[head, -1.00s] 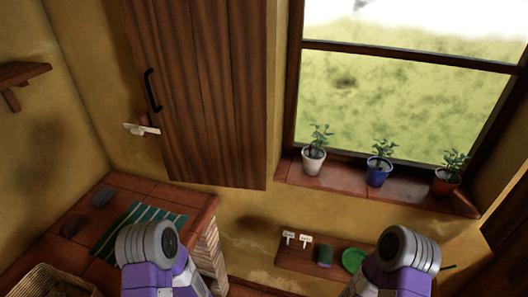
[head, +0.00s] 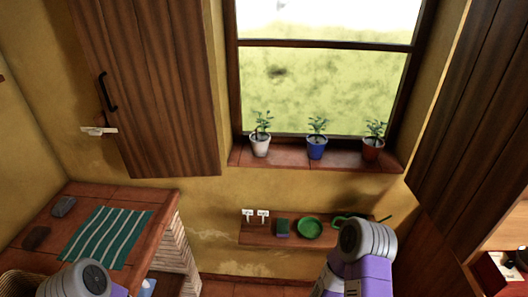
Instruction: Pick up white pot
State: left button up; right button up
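The white pot (head: 260,147) holds a small green plant and stands upright on the window sill, leftmost of three pots. The blue pot (head: 316,149) and the red-brown pot (head: 373,150) stand to its right. My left arm shows at the lower left and my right arm at the lower middle right, both well below the sill. Only rounded grey arm links and purple parts show. Neither gripper's fingers are in view. Nothing touches the white pot.
A tiled counter (head: 150,197) with a striped green cloth (head: 103,238) is at the left. A low wooden shelf (head: 262,239) below the sill bears a green bowl (head: 309,227) and a sponge (head: 282,228). Wooden cabinets (head: 150,90) flank the window (head: 320,85).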

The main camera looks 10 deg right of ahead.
aim_at(260, 147)
jog(key=z, duration=1.15)
jog(key=i, duration=1.15)
jog(key=u, duration=1.65)
